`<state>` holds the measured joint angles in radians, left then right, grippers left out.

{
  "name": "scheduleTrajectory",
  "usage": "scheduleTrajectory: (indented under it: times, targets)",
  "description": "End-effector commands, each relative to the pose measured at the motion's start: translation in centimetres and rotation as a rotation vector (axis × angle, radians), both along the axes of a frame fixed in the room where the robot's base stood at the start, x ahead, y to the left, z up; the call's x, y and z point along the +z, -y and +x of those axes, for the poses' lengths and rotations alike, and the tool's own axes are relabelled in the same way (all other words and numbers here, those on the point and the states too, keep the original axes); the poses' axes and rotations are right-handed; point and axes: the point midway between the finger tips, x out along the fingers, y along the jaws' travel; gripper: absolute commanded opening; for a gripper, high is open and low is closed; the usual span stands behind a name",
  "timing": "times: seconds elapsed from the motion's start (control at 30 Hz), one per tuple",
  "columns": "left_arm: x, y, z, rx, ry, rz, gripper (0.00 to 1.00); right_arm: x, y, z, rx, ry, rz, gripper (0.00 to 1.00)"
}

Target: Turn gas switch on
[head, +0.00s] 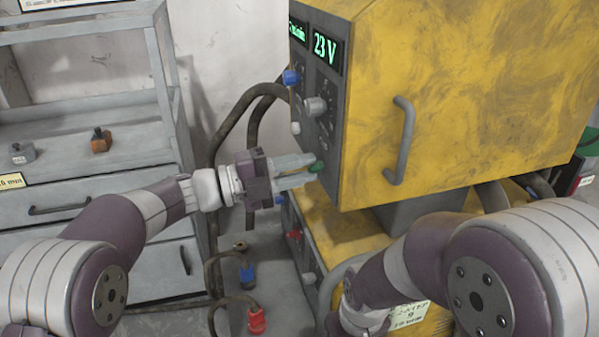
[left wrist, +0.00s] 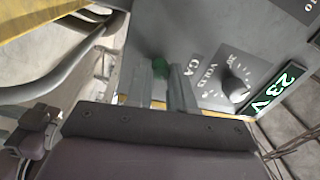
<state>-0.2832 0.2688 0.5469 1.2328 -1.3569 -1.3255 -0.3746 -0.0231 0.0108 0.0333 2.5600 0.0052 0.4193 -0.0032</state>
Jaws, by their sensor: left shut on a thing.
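The green gas switch (head: 317,167) is a small knob low on the grey front panel of the yellow machine (head: 460,90). My left gripper (head: 312,168) reaches it from the left and is shut on the green knob. In the left wrist view the green knob (left wrist: 158,68) sits between the two grey fingers, against the panel; the fingers partly hide it. Its exact turn angle cannot be told. My right arm (head: 400,270) shows at the lower right, but its gripper cannot be made out.
The panel also bears a grey-white knob (head: 315,106), a blue knob (head: 291,77) and a lit "23 V" display (head: 326,47). A handle (head: 400,140) juts from the machine's side. A grey shelf (head: 90,120) stands left. Cables with blue and red plugs (head: 256,319) lie below.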

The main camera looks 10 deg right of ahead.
Motion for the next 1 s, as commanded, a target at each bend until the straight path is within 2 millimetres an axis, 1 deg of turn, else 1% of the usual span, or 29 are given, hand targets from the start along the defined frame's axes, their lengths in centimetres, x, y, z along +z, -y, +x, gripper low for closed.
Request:
scheduleTrajectory:
  times: [0.3, 0.33, 0.4, 0.67, 0.77, 0.87, 1.0]
  targets:
    - [-0.1, 0.0, 0.0, 0.0, 0.0, 0.001, 0.0, 0.0, 0.0, 0.0, 0.0, 0.0, 0.0, 0.43]
    - [-0.1, 0.0, 0.0, 0.0, 0.0, 0.001, 0.29, 0.0, 0.0, 0.0, 0.0, 0.0, 0.0, 0.43]
    - [0.0, 0.0, 0.0, 0.0, 0.0, 0.001, 0.48, 0.0, 0.0, 0.0, 0.0, 0.0, 0.0, 0.43]
    - [0.0, 0.0, 0.0, 0.0, 0.0, 0.001, 0.48, 0.0, 0.0, 0.0, 0.0, 0.0, 0.0, 0.43]
    - [0.0, -0.9, 0.1, 0.003, 0.0, 0.001, 0.48, 0.2, 0.0, 0.0, 0.0, 0.0, 0.0, 0.43]
    - [-0.1, -3.0, 0.0, 0.004, -0.001, 0.002, 0.48, 0.6, 0.0, 0.0, 0.0, 0.0, 0.0, 0.43]
    - [-0.3, -7.0, -0.1, 0.006, -0.001, 0.001, 0.48, 1.1, 0.0, 0.0, 0.0, 0.0, 0.0, 0.43]
